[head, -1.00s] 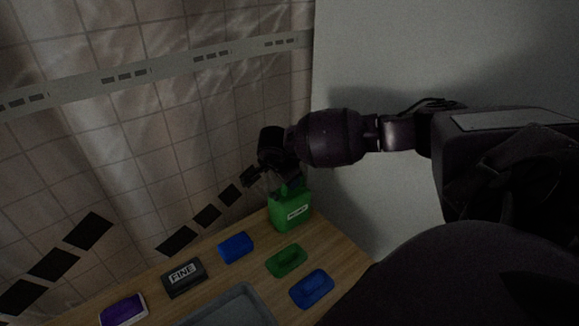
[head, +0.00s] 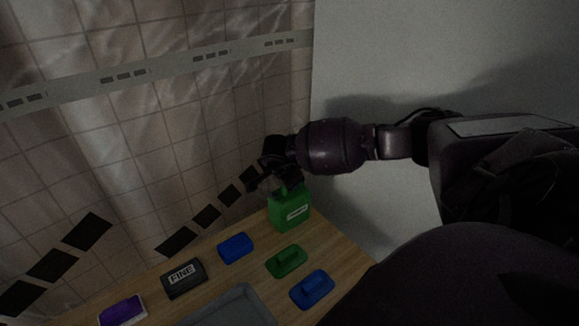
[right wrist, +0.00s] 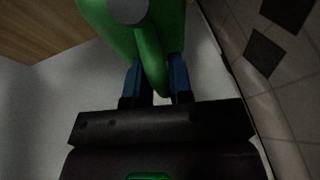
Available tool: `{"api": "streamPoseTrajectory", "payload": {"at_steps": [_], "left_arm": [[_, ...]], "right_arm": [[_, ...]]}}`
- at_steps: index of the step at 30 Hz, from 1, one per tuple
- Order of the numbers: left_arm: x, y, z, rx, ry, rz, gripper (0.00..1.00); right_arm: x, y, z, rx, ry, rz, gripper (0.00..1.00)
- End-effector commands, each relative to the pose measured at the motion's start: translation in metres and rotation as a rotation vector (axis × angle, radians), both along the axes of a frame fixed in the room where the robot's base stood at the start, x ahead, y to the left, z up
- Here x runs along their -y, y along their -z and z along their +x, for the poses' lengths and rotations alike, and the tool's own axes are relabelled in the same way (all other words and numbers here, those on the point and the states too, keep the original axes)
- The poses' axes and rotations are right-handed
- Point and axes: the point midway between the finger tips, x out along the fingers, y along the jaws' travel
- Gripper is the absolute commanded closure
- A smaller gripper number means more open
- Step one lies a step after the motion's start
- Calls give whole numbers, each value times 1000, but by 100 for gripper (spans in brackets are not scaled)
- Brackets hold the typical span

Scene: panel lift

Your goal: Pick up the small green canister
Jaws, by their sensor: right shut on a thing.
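The small green canister (head: 289,212) with a white label stands upright at the far right corner of the wooden table in the head view. My right gripper (head: 284,186) is at its top, reaching in from the right. In the right wrist view the blue fingers of my right gripper (right wrist: 157,82) are shut around the handle of the green canister (right wrist: 120,25). From these frames I cannot tell whether its base touches the table. My left gripper is not in view.
On the wooden table (head: 335,248) lie a green float (head: 286,260), a blue float (head: 312,290), a blue block (head: 235,248), a black "FINE" block (head: 183,278), a purple block (head: 122,310) and a grey tray (head: 238,296). A tiled wall (head: 150,150) stands behind.

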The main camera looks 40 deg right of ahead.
Motion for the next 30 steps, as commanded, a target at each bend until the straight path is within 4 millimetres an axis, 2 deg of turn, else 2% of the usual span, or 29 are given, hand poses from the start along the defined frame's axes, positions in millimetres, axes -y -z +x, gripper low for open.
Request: {"api": "streamPoseTrajectory", "payload": {"at_steps": [7, 11, 17, 30], "left_arm": [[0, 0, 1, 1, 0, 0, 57], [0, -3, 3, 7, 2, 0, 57], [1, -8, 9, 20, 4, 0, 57], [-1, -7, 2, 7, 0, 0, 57]], "right_arm": [[0, -4, 1, 5, 0, 2, 100], [0, -15, 2, 6, 0, 2, 100], [0, -51, 2, 9, 0, 0, 100], [0, -151, 1, 7, -1, -1, 100]]}}
